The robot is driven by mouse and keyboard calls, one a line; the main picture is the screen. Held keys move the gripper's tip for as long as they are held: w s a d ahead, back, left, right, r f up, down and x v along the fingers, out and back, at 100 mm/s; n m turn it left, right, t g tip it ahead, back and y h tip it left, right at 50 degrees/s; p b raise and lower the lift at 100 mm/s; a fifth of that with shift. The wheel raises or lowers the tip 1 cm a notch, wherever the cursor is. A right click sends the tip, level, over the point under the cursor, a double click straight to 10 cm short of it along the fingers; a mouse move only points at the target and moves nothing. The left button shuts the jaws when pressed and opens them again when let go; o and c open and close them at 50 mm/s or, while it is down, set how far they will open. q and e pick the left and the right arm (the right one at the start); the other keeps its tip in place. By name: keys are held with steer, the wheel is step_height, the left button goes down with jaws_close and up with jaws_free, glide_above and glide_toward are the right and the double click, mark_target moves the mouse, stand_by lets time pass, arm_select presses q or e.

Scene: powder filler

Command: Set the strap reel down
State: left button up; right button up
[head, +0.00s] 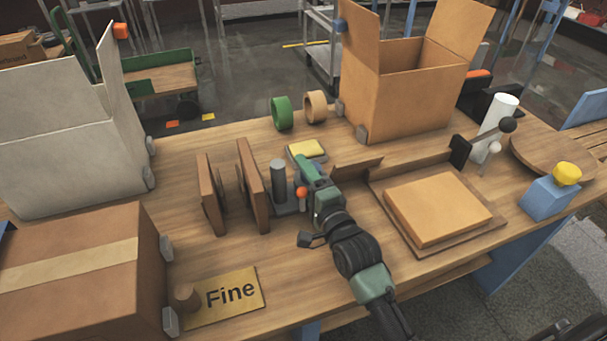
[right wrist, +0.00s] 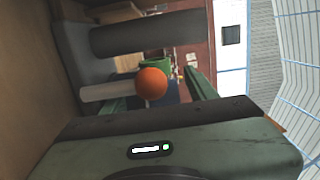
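No strap reel can be told for sure. The nearest shapes are two upright brown wooden plates (head: 253,186) left of centre, and a green ring (head: 282,113) and a tan ring (head: 315,106) standing at the back. My right gripper (head: 308,180) is low over the table beside a grey upright cylinder (head: 279,178) on a grey base. An orange ball on a rod (right wrist: 151,83) is close before it in the right wrist view. Its fingers are partly hidden, so I cannot tell its opening or grasp. My left gripper is not in view.
Closed carton (head: 75,285) and grey box (head: 60,160) fill the left; an open carton (head: 410,100) stands at the back. A flat tan block (head: 438,208) lies right of my arm. A "Fine" sign (head: 235,296) lies in front. The table's front edge beside it is clear.

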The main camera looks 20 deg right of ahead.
steer(key=shift+s+r, duration=0.1)
steer(key=shift+r, duration=0.4)
steer(key=s, duration=0.4)
steer(key=s+d, duration=0.1)
steer(key=s, duration=0.6)
steer(key=shift+s+d, duration=0.35)
